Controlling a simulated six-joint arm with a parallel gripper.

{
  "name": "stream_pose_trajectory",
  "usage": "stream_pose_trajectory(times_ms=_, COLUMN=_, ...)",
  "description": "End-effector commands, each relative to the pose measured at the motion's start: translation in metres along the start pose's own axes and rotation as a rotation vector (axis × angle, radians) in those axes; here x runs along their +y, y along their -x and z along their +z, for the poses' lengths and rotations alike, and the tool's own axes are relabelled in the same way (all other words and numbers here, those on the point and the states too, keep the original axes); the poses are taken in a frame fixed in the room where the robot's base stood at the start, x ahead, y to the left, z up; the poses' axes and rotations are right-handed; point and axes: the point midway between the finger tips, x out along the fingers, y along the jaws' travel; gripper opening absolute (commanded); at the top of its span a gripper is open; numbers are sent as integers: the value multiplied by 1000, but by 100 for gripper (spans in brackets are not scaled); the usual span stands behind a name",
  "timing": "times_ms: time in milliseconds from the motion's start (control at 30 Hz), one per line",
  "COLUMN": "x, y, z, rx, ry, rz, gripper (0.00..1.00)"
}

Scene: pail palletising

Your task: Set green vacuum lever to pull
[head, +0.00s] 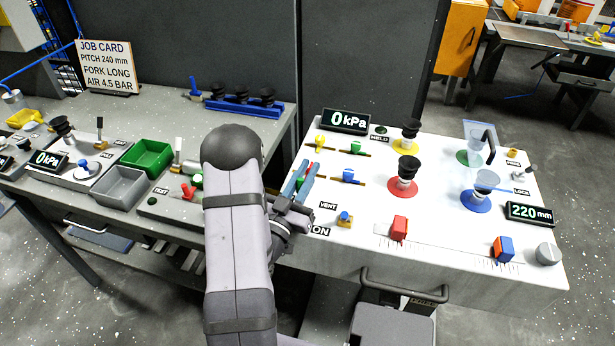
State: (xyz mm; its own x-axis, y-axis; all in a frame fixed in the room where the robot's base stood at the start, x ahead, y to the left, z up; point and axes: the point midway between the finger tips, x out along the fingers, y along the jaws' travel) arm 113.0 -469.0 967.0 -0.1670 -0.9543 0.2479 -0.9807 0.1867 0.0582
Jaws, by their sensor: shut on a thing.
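The green vacuum lever (355,147) sits on a brass-coloured pipe near the back of the white panel (290,250), left of the yellow-based suction cup. My gripper (303,180) is over the left part of the panel, nearer the front than the green lever and apart from it. Its grey-blue fingers are shut around a small red lever (312,167), of which only a little shows between them. A yellow lever (320,144) is just behind the gripper. A blue lever (348,176) is to its right.
A pressure display (345,121) reads 0 kPa. A red block (399,228) and a blue-orange block (503,249) sit along the front scale.

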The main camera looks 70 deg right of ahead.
Motion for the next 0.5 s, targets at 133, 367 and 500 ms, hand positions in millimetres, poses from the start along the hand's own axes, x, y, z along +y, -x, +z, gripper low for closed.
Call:
stream_pose_trajectory(times_ms=133, x=0, y=0, z=0, rx=-1, ry=0, rz=-1, gripper=0)
stream_pose_trajectory(times_ms=367, x=0, y=0, z=0, rx=-2, ry=0, rz=-1, gripper=32)
stream_pose_trajectory(times_ms=500, x=0, y=0, z=0, rx=-2, ry=0, rz=-1, gripper=32)
